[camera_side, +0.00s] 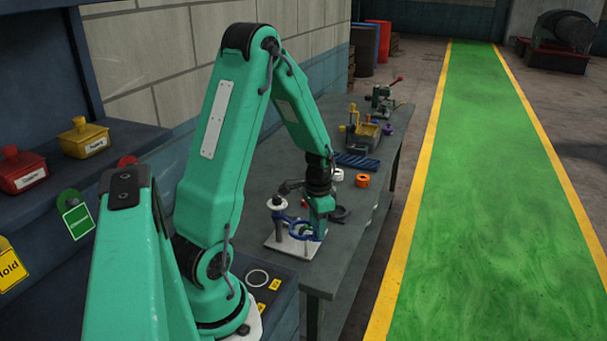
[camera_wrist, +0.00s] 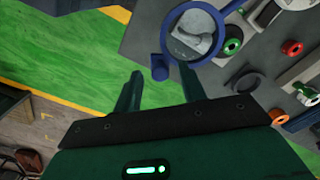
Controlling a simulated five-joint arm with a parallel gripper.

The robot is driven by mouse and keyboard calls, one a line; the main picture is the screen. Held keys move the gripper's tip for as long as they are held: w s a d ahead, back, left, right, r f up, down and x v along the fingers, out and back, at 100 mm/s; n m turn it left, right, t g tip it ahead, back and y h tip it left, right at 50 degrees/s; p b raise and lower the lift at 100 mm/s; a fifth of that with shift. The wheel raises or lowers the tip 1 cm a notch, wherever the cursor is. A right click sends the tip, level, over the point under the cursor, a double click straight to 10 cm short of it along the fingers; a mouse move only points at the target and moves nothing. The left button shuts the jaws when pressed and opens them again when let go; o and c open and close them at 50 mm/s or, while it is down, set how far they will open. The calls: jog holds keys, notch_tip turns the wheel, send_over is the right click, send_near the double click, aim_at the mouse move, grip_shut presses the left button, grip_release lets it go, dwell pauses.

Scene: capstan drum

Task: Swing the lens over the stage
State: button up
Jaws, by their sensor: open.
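The lens (camera_wrist: 212,26) is a clear disc in a blue ring. In the wrist view it lies just beyond my fingertips, with a pale grey shape showing through it. In the side view the blue ring (camera_side: 278,215) is partly hidden by my gripper (camera_side: 318,228). A short blue knob (camera_wrist: 160,67) stands beside the ring, in the gap between the two open fingers of my gripper (camera_wrist: 160,72); I cannot tell whether either finger touches it. A white base plate (camera_side: 285,247) with a post lies below the ring. I cannot tell which part is the stage.
An orange ring (camera_side: 362,180) and a dark curved piece (camera_side: 341,214) lie on the bench near my gripper. The bench's right edge drops to a green walkway (camera_side: 490,180).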

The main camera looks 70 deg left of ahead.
grip_shut()
jog(key=shift+w, duration=0.1)
jog(key=w+a+n, duration=0.8)
jog(key=a+n, duration=0.4)
jog(key=a, duration=0.1)
jog(key=shift+w+a+n, duration=0.25)
jog(key=shift+a+n, duration=0.05)
dwell(0.4)
grip_release()
